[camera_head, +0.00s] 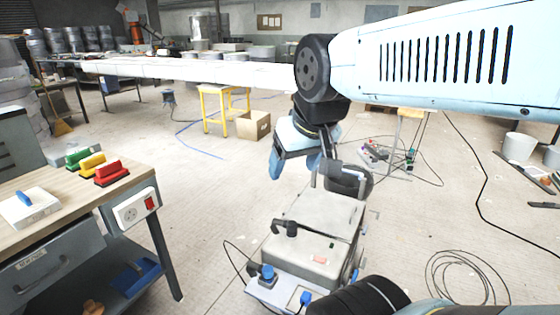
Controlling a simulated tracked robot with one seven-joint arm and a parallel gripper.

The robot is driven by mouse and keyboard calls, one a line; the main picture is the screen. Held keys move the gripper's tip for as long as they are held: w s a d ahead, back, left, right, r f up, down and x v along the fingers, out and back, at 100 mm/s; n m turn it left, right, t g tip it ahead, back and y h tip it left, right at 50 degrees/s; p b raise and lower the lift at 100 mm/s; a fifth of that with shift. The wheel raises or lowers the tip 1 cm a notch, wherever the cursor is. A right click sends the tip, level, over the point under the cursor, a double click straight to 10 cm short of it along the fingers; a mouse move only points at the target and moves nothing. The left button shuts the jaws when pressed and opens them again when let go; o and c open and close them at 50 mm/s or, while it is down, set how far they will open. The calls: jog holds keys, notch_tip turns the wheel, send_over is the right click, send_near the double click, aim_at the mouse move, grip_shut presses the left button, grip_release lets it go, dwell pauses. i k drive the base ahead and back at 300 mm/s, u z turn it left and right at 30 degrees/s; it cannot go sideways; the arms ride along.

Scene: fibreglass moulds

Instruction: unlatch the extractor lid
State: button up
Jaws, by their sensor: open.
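The extractor (300,250) is a low grey-white box on the floor at the bottom middle. Its pale lid (322,208) looks closed and flat. A black bar or handle (290,229) runs along the lid's near side. I cannot tell which part is the latch. My gripper (303,160) hangs from the black wrist at the far end of the extractor, above and beyond the lid. It is open and appears empty. In the picture it overlaps the black ring-shaped part at the extractor's far end, and I cannot tell whether they touch.
A wooden-topped workbench (60,207) stands at left with coloured-handled tools and a socket box (136,207). A yellow stool (222,106) and cardboard box (253,125) stand behind. Cables (466,275) lie on the right floor. Open floor lies between bench and extractor.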

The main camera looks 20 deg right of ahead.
aim_at(364, 229)
jog(key=k, duration=1.3)
jog(key=z, duration=0.45)
jog(key=i, duration=0.75)
jog(key=z, duration=0.6)
jog(key=i, duration=1.15)
jog(key=u, duration=0.45)
